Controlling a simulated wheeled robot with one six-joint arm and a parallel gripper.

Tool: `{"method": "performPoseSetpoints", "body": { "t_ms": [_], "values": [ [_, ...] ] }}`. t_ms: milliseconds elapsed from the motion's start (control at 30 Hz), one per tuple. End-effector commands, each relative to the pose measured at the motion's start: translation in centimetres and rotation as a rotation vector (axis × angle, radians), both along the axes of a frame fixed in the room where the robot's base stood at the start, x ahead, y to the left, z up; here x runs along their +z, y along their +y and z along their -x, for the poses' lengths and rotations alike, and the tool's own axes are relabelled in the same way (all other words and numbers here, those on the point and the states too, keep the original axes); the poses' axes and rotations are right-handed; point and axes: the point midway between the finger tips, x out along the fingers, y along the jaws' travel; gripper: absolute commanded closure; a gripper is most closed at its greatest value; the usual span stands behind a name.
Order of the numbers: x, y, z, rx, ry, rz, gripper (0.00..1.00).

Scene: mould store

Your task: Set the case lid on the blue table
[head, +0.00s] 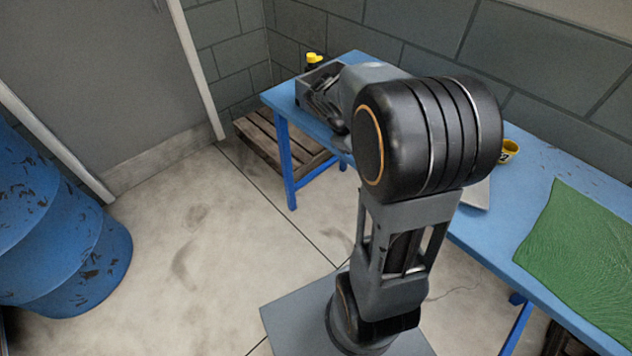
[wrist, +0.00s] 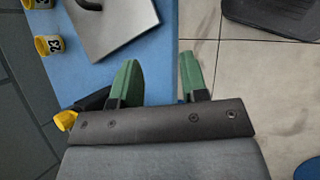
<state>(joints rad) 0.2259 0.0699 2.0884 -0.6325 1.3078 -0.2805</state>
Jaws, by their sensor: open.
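The case lid (wrist: 112,28), which I take to be the flat grey plate with a dark handle, lies on the blue table (wrist: 150,70) in the wrist view. In the head view only a pale corner of it (head: 477,194) shows beside my arm. My gripper (wrist: 159,62) has two green fingers spread apart with nothing between them. It is apart from the lid, toward the table's far left end in the head view. In the wrist view the table's edge passes between the fingers. My arm hides much of the middle of the table (head: 530,190) in the head view.
A yellow numbered cup (head: 510,150) stands near the wall, and a green sheet (head: 585,245) covers the table's right part. A black-and-yellow item (head: 314,60) is at the far left end. A wooden pallet (head: 270,140) and blue drums (head: 60,230) are on the floor.

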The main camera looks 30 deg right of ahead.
Motion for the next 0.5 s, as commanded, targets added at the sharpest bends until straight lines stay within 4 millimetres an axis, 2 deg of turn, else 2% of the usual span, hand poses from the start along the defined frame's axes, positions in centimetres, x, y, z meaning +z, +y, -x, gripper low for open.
{"method": "performPoseSetpoints", "body": {
  "t_ms": [33, 200, 333, 500],
  "values": [
    [0.3, 2.6, 0.6, -0.013, -0.107, -0.056, 0.60],
    [0.2, 10.2, 2.4, -0.110, -0.419, -0.270, 0.60],
    [0.3, 14.1, 3.5, -0.184, -0.576, -0.404, 0.60],
    [0.4, 16.5, 4.3, -0.247, -0.679, -0.505, 0.60]
  ]
}}
